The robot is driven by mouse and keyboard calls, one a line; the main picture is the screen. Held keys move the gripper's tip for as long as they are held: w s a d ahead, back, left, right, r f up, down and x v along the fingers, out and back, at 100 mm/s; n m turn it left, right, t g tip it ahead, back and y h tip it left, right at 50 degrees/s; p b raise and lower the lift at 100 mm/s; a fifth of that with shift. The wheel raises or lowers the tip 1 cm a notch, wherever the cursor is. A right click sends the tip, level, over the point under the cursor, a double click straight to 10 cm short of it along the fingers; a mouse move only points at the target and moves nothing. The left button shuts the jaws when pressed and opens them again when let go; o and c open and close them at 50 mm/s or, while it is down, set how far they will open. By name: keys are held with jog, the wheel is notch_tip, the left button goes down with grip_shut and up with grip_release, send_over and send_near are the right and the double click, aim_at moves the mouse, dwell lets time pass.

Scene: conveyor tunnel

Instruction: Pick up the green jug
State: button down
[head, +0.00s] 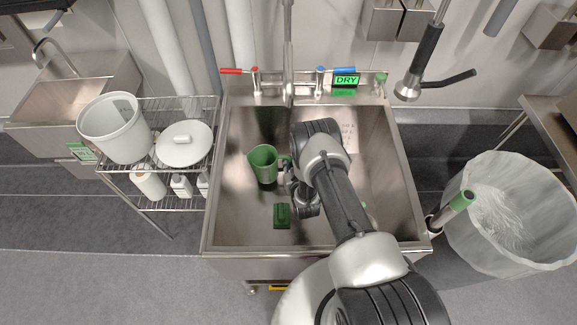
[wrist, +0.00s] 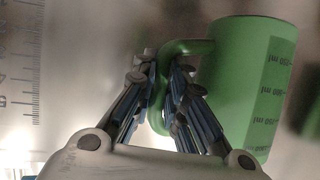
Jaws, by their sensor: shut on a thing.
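The green jug (head: 263,164) is in the steel sink, left of my arm, in the head view. In the wrist view the green jug (wrist: 250,85) is at the right, with dark volume marks on its side. Its handle reaches left between the fingers of my gripper (wrist: 163,75). My gripper is shut on the handle. In the head view my gripper (head: 287,172) is partly hidden by my wrist, at the jug's right side. I cannot tell whether the jug's base touches the sink floor.
The steel sink (head: 230,225) has raised walls around the jug. A green brush or block (head: 282,215) lies on its floor in front of the jug. A wire rack (head: 165,205) with a white bucket (head: 113,128) stands left. A lined bin (head: 510,215) stands right. A tap rises behind.

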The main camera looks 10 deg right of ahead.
notch_tip(320, 180, up, 16)
jog(key=p, duration=0.5)
jog(key=shift+r, duration=0.25)
jog(key=c, duration=2.1)
grip_release()
jog(key=shift+c, duration=0.2)
grip_shut()
